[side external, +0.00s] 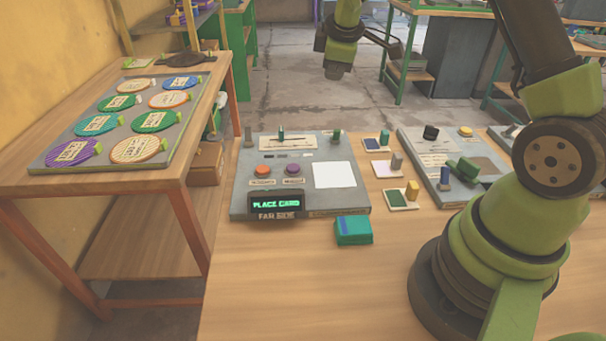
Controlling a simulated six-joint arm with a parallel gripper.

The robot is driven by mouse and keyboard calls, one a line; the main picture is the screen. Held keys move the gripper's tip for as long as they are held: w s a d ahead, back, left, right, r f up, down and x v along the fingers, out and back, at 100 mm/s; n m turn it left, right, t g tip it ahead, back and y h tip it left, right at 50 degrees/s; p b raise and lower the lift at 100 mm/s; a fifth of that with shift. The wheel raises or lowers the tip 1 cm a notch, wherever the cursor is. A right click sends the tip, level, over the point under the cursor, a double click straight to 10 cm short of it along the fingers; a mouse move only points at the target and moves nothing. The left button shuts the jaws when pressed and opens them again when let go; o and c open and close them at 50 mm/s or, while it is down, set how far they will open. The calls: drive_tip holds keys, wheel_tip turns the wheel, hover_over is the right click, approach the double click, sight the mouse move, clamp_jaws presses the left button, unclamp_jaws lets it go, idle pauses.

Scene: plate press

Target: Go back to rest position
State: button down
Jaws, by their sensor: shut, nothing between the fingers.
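My gripper (336,70) hangs at the top middle, high above and behind the press panel, clear of everything on the table. Its fingers are small and dark in this view; it is shut and empty. The grey press panel (238,190) lies on the wooden table, with an orange button (262,170), a purple button (293,169) and a bare white square (334,175). Its display (276,204) reads "PLACE CARD" in green letters. A teal block (353,231) sits at the panel's front right corner.
Small cards with pegs (401,198) lie right of the panel, beside a second grey panel (411,143). On the left bench (35,182), a grey board (60,166) holds several coloured round plates (123,103). The table's front middle is clear.

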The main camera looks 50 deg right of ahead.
drive_tip(key=s+a+r+m+t+y, duration=0.3)
drive_tip(key=s+a+r+m, duration=0.5)
drive_tip(key=s+a+r, duration=0.7)
drive_tip(key=s+a+f+m+y, duration=0.1)
drive_tip(key=s+a, duration=0.1)
drive_tip(key=s, duration=0.2)
drive_tip(key=s+a+f+m, duration=0.1)
drive_tip(key=s+m, duration=0.1)
drive_tip(key=s, duration=0.3)
drive_tip(key=shift+a+f+y, duration=0.25)
drive_tip(key=shift+a+y, duration=0.1)
drive_tip(key=shift+y, duration=0.05)
